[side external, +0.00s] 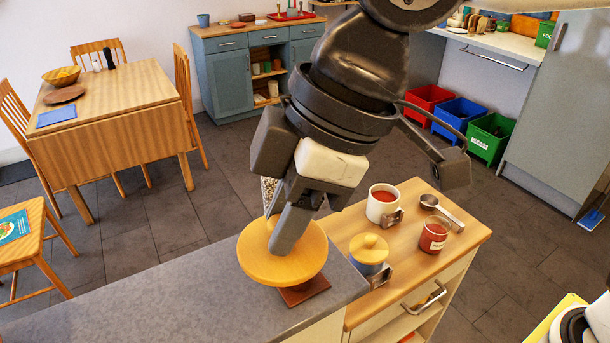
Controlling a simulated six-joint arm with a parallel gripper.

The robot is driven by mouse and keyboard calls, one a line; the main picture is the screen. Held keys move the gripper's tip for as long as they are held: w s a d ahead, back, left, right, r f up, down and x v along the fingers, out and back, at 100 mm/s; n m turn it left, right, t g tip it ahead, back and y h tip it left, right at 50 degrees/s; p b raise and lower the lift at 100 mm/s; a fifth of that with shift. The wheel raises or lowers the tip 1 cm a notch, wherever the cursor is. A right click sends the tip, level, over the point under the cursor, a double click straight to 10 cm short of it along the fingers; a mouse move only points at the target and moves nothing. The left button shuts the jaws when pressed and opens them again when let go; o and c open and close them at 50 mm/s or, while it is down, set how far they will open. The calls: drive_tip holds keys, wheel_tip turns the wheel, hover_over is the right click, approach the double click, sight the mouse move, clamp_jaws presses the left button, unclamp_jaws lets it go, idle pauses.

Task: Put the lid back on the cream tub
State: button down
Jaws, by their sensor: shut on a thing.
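My gripper (284,240) points down and is shut on a round, pale wooden lid (255,265). The fingers hide the middle of the lid where they hold it. The lid is over the grey counter and partly covers a dark red square (305,291); I cannot tell how high above it the lid is. The cream tub (375,212) looks to be the pale, open, round container with red contents on the wooden top, to the right of my gripper. A metal clip-like part sits at its front. It stands upright, apart from the lid.
Near the tub are a blue jar (367,268) with a knobbed wooden lid, a red-filled glass (434,236) and a metal scoop (443,210). A speckled thing (268,192) is partly hidden behind my gripper. The grey counter (170,303) is clear at left.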

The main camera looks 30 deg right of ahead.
wheel_tip(320, 180, up, 2)
drive_tip(key=shift+r, duration=0.25)
drive_tip(key=w+d+m+t, duration=0.1)
drive_tip(key=w+d+m, duration=0.3)
drive_tip(key=w+d, duration=0.45)
drive_tip(key=w+d+m+t+h, duration=0.15)
drive_tip(key=w+d+m, duration=0.4)
drive_tip(key=d, duration=0.95)
drive_tip(key=w+d+m+t+h, duration=0.1)
drive_tip(key=w+d+m+h, duration=0.15)
drive_tip(key=w+d, duration=0.95)
wheel_tip(320, 180, down, 23)
drive_tip(key=s+d, duration=0.2)
drive_tip(key=shift+s+m, duration=0.35)
drive_tip(key=shift+m, duration=0.05)
drive_tip(key=shift+f+g, duration=0.1)
drive_tip(key=shift+g, duration=0.15)
drive_tip(key=shift+f, duration=2.95)
drive_tip(key=shift+f, duration=0.25)
